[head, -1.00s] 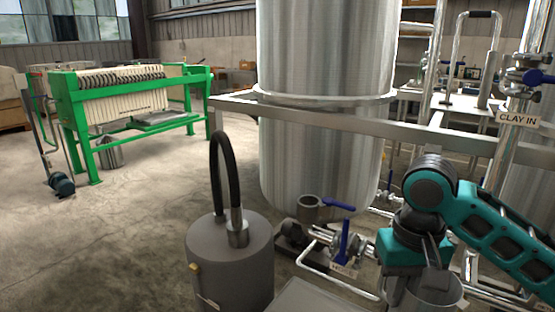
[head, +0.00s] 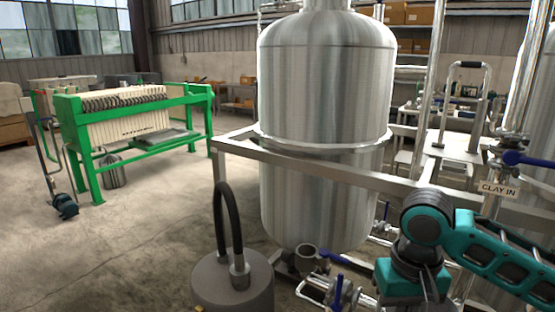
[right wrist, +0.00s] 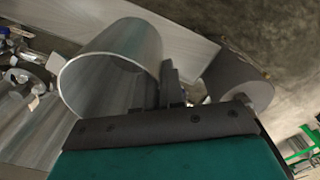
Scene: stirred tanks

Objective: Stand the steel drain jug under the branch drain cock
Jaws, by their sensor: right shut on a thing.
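The steel drain jug (right wrist: 112,68) fills the left middle of the right wrist view, its open mouth towards the lower left. My right gripper (right wrist: 172,88) is shut on the jug at its side. In the head view my right gripper (head: 428,296) is at the bottom edge, right of the tank's low pipework; the jug is cut off below the frame there. A valve with a blue lever (head: 338,290) sits on that pipework, with another blue lever (head: 333,258) just above it. I cannot tell which is the branch drain cock. My left gripper is not in view.
A large steel tank (head: 322,190) stands in a metal frame (head: 300,163). A grey canister with a black hose (head: 232,282) stands left of the valves. A "CLAY IN" pipe (head: 512,95) rises at right. Open floor (head: 140,235) lies at left, before a green filter press (head: 130,125).

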